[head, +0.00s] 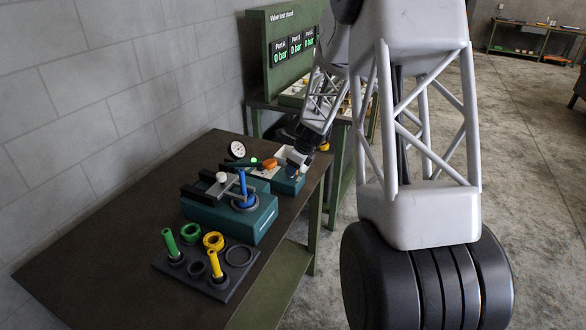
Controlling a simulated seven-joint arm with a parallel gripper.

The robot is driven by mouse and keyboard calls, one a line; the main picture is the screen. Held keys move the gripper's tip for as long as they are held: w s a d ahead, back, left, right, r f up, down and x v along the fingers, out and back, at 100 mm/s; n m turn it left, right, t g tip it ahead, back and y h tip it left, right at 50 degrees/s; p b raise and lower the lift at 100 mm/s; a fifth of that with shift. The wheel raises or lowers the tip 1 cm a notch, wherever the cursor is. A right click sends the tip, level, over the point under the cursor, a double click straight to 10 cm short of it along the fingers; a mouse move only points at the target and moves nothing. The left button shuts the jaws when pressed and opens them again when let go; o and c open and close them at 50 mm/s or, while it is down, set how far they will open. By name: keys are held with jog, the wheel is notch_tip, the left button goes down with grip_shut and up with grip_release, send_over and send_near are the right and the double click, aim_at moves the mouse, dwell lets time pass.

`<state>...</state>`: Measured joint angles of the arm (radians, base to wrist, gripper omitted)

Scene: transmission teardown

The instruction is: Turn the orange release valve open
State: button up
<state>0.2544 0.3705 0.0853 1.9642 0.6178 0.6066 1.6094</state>
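The orange release valve (269,163) is a small orange knob on the pale top of a small teal unit (289,186) near the table's far right corner. A green light and a round white gauge (237,149) show beside it. My gripper (293,163) is at the right end of this unit, just right of the orange valve. It looks apart from the valve, but the view is small and partly blocked. I cannot make out whether its fingers are open or shut.
A larger teal fixture (248,222) with a blue upright pin stands in front of the unit. A dark tray (217,291) with green and yellow pins and rings lies nearer. A green valve test stand (266,60) reads 0 bar behind. The table's left part is clear.

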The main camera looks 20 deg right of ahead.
jog(key=shift+w+f, duration=0.1)
jog(key=shift+f, duration=0.2)
grip_shut()
